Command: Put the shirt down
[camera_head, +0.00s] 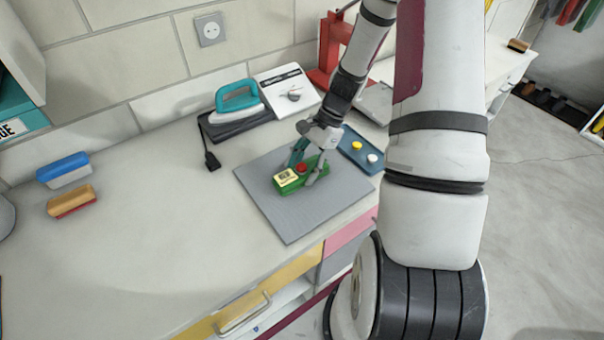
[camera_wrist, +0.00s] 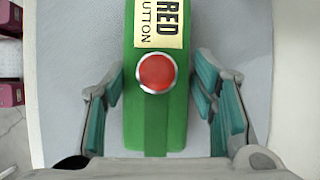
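No shirt shows on the worktop or in my gripper. Coloured hanging cloths (camera_head: 572,12), possibly clothes, are at the far top right, too small to tell. My gripper (camera_head: 309,168) is low over a green box (camera_head: 288,187) with a red button and a yellow label reading "RED BUTTON". In the wrist view the green box (camera_wrist: 155,120) lies between the two teal-padded fingers, with a narrow gap on each side. The gripper is open and holds nothing that I can see.
The box lies on a grey mat (camera_head: 290,225). Behind are a teal iron (camera_head: 238,97), a white device with a knob (camera_head: 288,90) and a blue tray (camera_head: 352,148). Two brushes (camera_head: 66,170) lie left. The worktop's front left is clear; drawers are below.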

